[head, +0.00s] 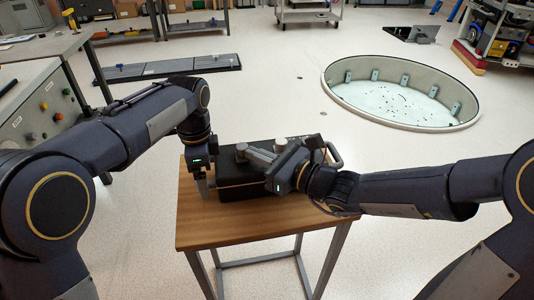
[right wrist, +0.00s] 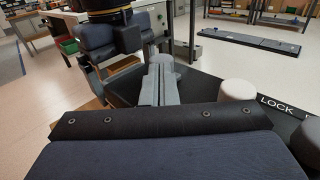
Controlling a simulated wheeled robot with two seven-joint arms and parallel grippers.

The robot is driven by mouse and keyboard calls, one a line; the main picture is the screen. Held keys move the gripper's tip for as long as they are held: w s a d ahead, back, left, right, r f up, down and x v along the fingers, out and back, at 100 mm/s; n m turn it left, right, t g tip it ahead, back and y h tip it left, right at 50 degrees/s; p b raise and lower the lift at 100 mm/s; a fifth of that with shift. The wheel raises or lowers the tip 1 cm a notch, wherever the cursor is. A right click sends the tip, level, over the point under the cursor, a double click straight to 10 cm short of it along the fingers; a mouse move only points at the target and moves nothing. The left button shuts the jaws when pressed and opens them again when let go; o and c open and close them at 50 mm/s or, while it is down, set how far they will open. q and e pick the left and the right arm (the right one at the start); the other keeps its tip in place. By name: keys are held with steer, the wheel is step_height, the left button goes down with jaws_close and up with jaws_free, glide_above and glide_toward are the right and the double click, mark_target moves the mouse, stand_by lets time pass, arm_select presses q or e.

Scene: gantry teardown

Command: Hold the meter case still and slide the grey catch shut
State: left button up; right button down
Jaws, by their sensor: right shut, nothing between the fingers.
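The black meter case (head: 235,190) lies on a small wooden-topped table. My left gripper (head: 204,186) points down at the case's left end; I cannot tell whether its fingers clamp the case. It also shows in the right wrist view (right wrist: 118,66). My right gripper (head: 258,155) reaches over the case top from the right, its fingers shut with nothing between them; in the right wrist view its fingers (right wrist: 158,86) are together. Pale grey round knobs stand on the lid, one (right wrist: 237,90) beside the word LOCK. I cannot tell which part is the catch.
The wooden table top (head: 235,228) has bare room in front of the case. A handle (head: 333,155) sticks out at the case's right end. A round floor pit (head: 400,92) lies behind right, and a control console (head: 35,120) stands at left.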

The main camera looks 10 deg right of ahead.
steer(key=shift+a, duration=0.4)
steer(key=shift+s, duration=0.1)
steer(key=v, duration=1.4)
